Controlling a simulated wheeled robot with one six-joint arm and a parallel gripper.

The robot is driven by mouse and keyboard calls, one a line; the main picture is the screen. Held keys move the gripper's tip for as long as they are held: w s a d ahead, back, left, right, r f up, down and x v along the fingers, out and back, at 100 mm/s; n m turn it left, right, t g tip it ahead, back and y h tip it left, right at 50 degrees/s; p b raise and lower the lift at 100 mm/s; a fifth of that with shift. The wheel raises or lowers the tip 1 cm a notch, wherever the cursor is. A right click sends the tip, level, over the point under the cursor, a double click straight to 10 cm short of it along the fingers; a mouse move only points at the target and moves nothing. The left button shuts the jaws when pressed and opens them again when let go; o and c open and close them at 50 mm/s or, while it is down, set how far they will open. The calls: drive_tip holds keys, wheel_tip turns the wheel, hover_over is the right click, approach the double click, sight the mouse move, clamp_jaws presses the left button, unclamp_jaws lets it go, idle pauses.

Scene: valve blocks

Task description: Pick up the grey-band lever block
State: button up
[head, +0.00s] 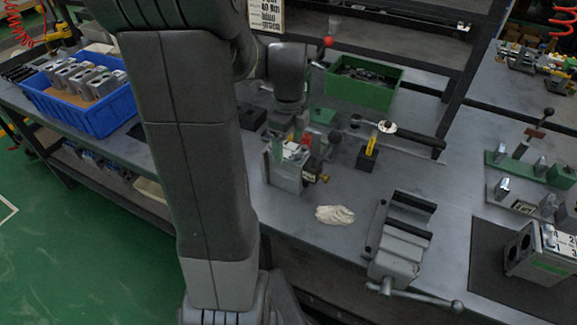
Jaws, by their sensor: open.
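My gripper (287,135) hangs at the end of my wrist over the middle of the bench, and its jaws are open. Just below it stands a grey metal block (287,172) with red and white parts on top and a brass-coloured fitting at its right side. I cannot tell whether the gripper touches it. A grey band on this block cannot be made out. A lever with a black handle (418,138) and a pale round end lies to the right, behind a small black and yellow piece (368,155). I cannot tell for sure which thing is the grey-band lever block.
A blue bin (95,122) with several grey blocks stands at the left. A green bin (362,95) is behind. A white rag (335,215) and a grey vise (400,240) lie at the front. A larger block (540,255) sits on a dark mat at right.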

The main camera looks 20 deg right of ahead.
sight(288, 149)
wheel_tip(288, 149, down, 5)
drive_tip(key=shift+w+f, duration=0.1)
idle(0.3)
clamp_jaws()
drive_tip(key=shift+w, duration=0.1)
